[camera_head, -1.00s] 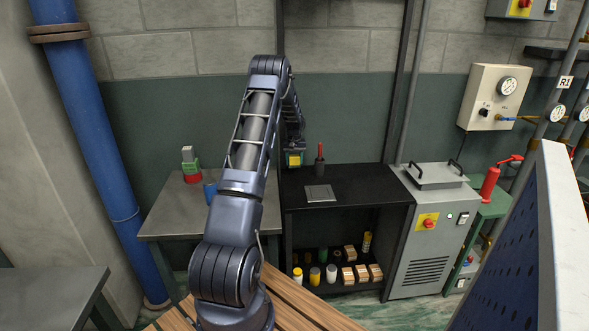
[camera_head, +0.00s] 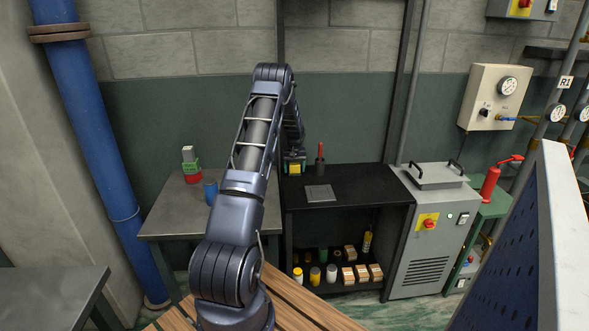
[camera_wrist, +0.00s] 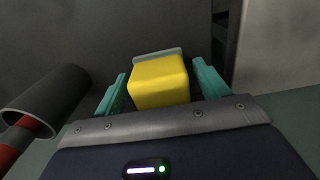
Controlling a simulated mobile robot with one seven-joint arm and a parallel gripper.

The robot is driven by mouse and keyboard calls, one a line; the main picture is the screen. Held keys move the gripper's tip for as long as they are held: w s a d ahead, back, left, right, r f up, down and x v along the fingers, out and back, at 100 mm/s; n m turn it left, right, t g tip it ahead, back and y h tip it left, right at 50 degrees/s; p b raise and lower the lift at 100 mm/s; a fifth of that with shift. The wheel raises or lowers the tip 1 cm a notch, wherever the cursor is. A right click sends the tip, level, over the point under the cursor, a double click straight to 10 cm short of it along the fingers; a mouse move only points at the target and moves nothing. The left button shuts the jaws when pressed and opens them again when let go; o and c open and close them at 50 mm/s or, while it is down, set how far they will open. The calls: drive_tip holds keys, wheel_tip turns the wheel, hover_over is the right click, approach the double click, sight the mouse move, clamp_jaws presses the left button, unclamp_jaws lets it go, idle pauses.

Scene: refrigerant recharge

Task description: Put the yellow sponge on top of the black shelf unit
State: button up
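The yellow sponge (camera_head: 294,169) is between the fingers of my gripper (camera_head: 294,160), over the back left part of the black shelf unit's top (camera_head: 355,180). In the wrist view the sponge (camera_wrist: 158,80) sits between the two teal fingers, with a grey-green strip along its far edge. Whether the sponge's underside touches the top is hidden.
A red-and-black upright object (camera_head: 320,160) stands close to the right of my gripper. A grey flat plate (camera_head: 320,194) lies on the shelf top. The right part of the top is clear. A grey machine (camera_head: 430,235) adjoins at right, a metal table (camera_head: 160,222) at left.

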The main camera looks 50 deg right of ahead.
sight(294, 164)
drive_tip(key=shift+r, duration=0.15)
wheel_tip(294, 164, up, 12)
drive_tip(key=w+a+r+n, duration=0.1)
drive_tip(key=w+a+r, duration=0.2)
drive_tip(key=a+r, duration=0.6)
drive_tip(key=w+a+r+n+t+h, duration=0.1)
drive_tip(key=w+a+r, duration=0.4)
drive_tip(key=a, duration=0.7)
drive_tip(key=w+a+r+n, duration=0.1)
drive_tip(key=w+a+r, duration=0.1)
drive_tip(key=a+r, duration=0.75)
drive_tip(key=s+a+r+n+t, duration=0.15)
drive_tip(key=s+a, duration=0.25)
drive_tip(key=a, duration=0.6)
drive_tip(key=s+a+r+n, duration=0.1)
drive_tip(key=s+a+r, duration=0.2)
drive_tip(key=a, duration=0.7)
drive_tip(key=s+a+r+n+t, duration=0.15)
drive_tip(key=s+a, duration=0.25)
drive_tip(key=a, duration=0.6)
drive_tip(key=s+a+f+n, duration=0.1)
drive_tip(key=s+a, duration=0.5)
drive_tip(key=s, duration=0.1)
drive_tip(key=s+a+f+n+y, duration=0.1)
drive_tip(key=s+a+f, duration=0.1)
drive_tip(key=s+a, duration=0.5)
drive_tip(key=shift+s+f+t, duration=0.3)
drive_tip(key=shift+s, duration=0.5)
